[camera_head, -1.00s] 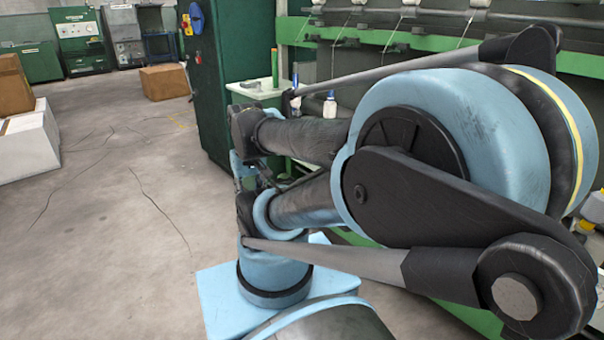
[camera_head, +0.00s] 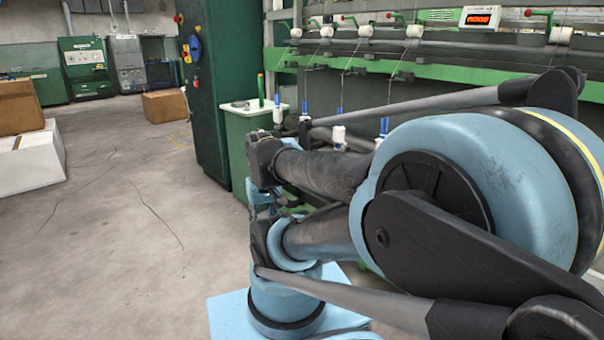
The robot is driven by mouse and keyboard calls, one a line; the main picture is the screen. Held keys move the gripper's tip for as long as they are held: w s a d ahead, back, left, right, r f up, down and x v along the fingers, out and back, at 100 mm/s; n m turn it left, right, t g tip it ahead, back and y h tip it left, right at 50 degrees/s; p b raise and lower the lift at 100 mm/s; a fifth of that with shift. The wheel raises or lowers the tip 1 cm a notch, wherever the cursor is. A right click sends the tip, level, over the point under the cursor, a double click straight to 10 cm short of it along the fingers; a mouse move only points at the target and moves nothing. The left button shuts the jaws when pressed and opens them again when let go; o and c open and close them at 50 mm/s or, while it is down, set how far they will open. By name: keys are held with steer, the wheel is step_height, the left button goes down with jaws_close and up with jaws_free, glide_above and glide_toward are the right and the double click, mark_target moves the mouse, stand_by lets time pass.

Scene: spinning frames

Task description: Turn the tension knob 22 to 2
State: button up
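The spinning frame (camera_head: 415,69) runs along the right side behind my arm, with green rails and a dark bar. Several small white round parts (camera_head: 326,31) sit along its upper rail, some beside red and green pieces. I cannot read any numbers on them, so I cannot tell which is tension knob 22. My folded blue and black arm fills the right and centre and hides the lower part of the machine. I cannot make out my gripper's fingers.
A red-digit display (camera_head: 480,16) is on the frame at upper right. A tall green cabinet (camera_head: 207,90) and a pale-topped green stand (camera_head: 236,140) are at its left end. Cardboard boxes (camera_head: 166,106) and a white crate (camera_head: 35,160) stand on the left. The floor (camera_head: 120,250) between is clear.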

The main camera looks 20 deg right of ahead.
steer(key=shift+s+d, duration=0.1)
steer(key=shift+s, duration=0.25)
